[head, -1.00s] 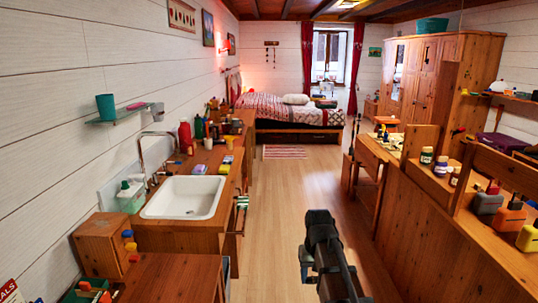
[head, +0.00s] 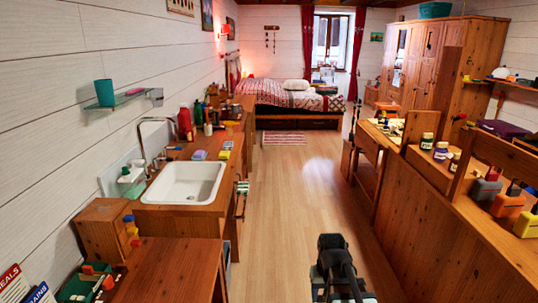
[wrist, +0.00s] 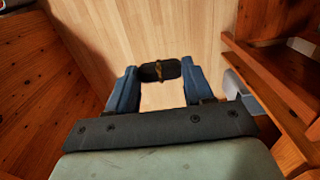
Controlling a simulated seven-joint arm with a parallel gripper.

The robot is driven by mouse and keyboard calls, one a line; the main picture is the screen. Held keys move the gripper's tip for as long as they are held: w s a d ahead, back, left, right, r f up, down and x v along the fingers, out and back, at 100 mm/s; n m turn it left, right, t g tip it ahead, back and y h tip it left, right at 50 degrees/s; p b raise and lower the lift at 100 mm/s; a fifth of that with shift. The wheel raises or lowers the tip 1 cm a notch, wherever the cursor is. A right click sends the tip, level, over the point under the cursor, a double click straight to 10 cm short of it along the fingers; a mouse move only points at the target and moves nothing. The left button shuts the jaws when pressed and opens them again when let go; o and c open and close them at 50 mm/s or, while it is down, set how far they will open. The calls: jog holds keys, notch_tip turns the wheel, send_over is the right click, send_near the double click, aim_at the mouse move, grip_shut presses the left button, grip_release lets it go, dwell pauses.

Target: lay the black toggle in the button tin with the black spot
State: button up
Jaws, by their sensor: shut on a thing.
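My gripper (wrist: 158,88) is shut on the black toggle (wrist: 148,74), a dark rounded bar with a brown cord around its middle. The toggle lies crosswise between the two blue fingers, above the wooden floor. In the head view my gripper (head: 335,262) is at the bottom, right of centre, over the floor between the counters; the toggle cannot be made out there. I cannot pick out a button tin with a black spot in either view.
A counter with a white sink (head: 192,183) stands at left. A green box (head: 84,287) with red pieces is at lower left. At right, a wooden bench carries jars (head: 426,142) and grey, orange (head: 507,206) and yellow containers. The floor aisle (head: 290,190) is clear.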

dwell(0.5)
jog(key=a+n, duration=0.3)
jog(key=a, duration=1.3)
jog(key=n, duration=0.6)
send_near(86, 284)
jog(key=d, duration=0.3)
jog(key=s+d+r, duration=0.1)
jog(key=d, duration=0.3)
jog(key=s+d+r, duration=0.1)
jog(key=d, duration=0.2)
jog(key=shift+s+d, duration=0.15)
jog(key=shift+d, duration=0.05)
jog(key=w+a+r+m, duration=0.2)
jog(key=w+a+m, duration=0.3)
jog(key=a, duration=0.4)
jog(key=shift+w+d+f+m, duration=0.15)
jog(key=shift+f+m, duration=0.5)
jog(key=shift+f, duration=1.05)
jog(key=shift+w+f+m, duration=0.3)
jog(key=shift+f+m, duration=0.4)
jog(key=shift+f, duration=1)
jog(key=shift+w+d+f+m, duration=0.15)
jog(key=shift+f+m, duration=0.5)
jog(key=shift+f, duration=1.05)
jog(key=shift+a+f, duration=0.1)
